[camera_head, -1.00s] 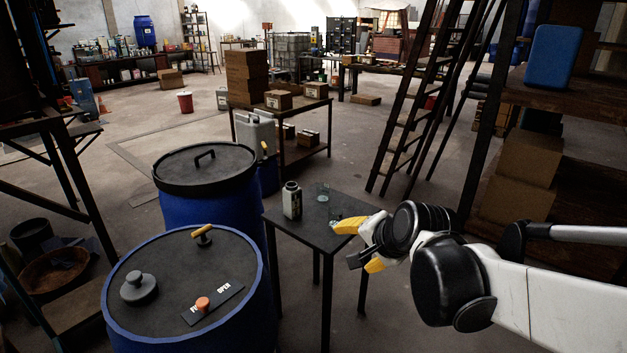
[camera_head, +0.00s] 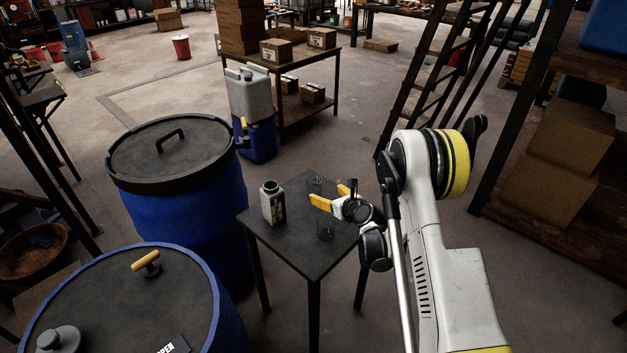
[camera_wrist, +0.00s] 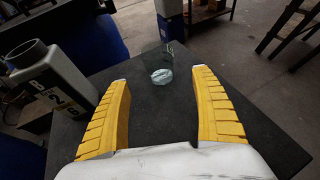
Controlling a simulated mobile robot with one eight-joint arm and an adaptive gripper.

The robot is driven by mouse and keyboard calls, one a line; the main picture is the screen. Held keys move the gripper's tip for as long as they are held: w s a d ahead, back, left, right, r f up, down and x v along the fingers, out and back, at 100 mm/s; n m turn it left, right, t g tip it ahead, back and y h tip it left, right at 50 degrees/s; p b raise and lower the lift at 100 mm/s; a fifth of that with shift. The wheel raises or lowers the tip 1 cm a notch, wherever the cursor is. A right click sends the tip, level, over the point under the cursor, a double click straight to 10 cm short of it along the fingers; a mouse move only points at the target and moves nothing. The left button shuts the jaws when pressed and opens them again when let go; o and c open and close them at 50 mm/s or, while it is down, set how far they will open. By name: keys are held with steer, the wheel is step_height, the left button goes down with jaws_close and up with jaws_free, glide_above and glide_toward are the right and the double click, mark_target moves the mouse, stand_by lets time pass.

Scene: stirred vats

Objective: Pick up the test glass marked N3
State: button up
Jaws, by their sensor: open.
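Two small clear test glasses stand on a dark square table (camera_head: 283,250): a far one (camera_head: 315,181) and a near one (camera_head: 325,229). No N3 mark can be read on either. My gripper (camera_head: 328,195) has yellow fingers, spread and empty, low over the table between the far and near glasses. In the wrist view one glass (camera_wrist: 159,62) stands upright ahead of the fingers, about midway between them and apart from both. The other glass does not show in the wrist view.
A grey bottle (camera_head: 272,205) with a dark label stands left of the fingers; it also shows in the wrist view (camera_wrist: 52,78). Blue vats (camera_head: 185,215) stand left of the table. A ladder (camera_head: 425,75) and shelves (camera_head: 560,205) stand to the right.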

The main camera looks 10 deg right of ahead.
mark_target(317, 188)
steer(key=b+x, duration=0.1)
steer(key=x, duration=0.3)
steer(key=shift+s+a+f, duration=0.1)
steer(key=shift+a, duration=0.1)
steer(key=b+x, duration=0.1)
steer(key=x, duration=0.2)
steer(key=b+x, duration=0.2)
steer(key=x, duration=0.1)
steer(key=shift+r, duration=0.25)
steer(key=c, duration=1.3)
